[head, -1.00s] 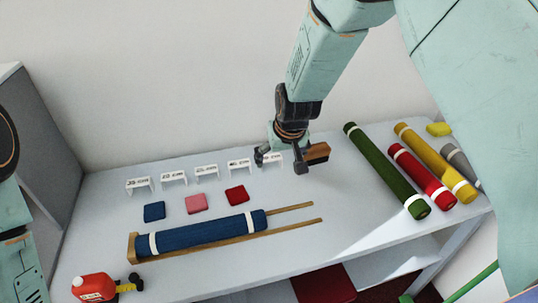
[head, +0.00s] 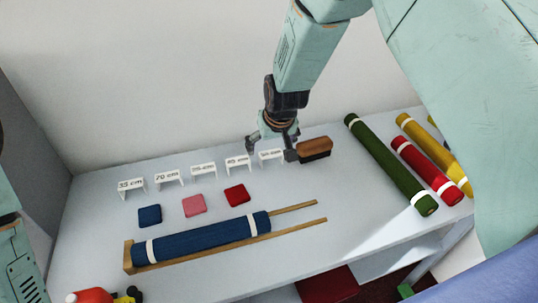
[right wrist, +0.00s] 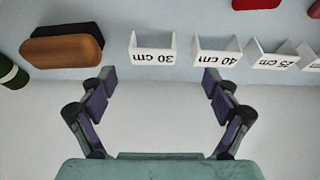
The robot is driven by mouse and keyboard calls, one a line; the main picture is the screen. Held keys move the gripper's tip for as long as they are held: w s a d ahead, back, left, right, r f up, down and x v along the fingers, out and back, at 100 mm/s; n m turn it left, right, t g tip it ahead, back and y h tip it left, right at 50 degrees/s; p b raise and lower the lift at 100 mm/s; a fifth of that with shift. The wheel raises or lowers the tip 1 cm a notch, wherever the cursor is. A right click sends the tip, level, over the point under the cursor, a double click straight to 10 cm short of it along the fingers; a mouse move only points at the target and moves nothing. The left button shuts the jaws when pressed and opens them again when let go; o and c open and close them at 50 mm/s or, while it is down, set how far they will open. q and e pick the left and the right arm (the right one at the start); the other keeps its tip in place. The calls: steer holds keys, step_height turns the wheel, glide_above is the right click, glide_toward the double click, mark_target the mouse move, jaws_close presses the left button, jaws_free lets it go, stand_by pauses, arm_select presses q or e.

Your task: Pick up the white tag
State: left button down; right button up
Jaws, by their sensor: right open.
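A row of small white tags stands along the back of the counter. The white tag marked 30 cm (head: 270,158) is at the row's right end, and the 40 cm tag (head: 237,163) is just left of it. My right gripper (head: 270,151) is open and empty, its fingers pointing down around the 30 cm tag in the head view. In the right wrist view the 30 cm tag (right wrist: 152,57) and 40 cm tag (right wrist: 217,54) lie beyond the open fingertips, apart from them. My left gripper is out of view.
A wooden brush (head: 315,149) lies close to the right of the tags. Green (head: 385,160), red (head: 425,170) and yellow rolls lie further right. Three swatches (head: 194,205) and a blue roll (head: 205,236) on a wooden holder lie in front. Bare counter separates brush and blue roll.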

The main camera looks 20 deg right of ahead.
mark_target(272, 153)
steer(key=w+f, duration=0.1)
steer(key=d+f, duration=0.1)
steer(key=f, duration=0.1)
steer(key=w+f, duration=0.1)
steer(key=f, duration=0.1)
steer(key=shift+w+d, duration=0.25)
steer(key=shift+w, duration=0.1)
steer(key=shift+s+a+r, duration=0.15)
steer(key=shift+s+a, duration=0.05)
steer(key=shift+a, duration=0.15)
steer(key=shift+w+d+f, duration=0.3)
steer(key=c, duration=0.5)
steer(key=shift+s+a+r, duration=0.2)
steer(key=shift+r, duration=0.05)
steer(key=c, duration=0.4)
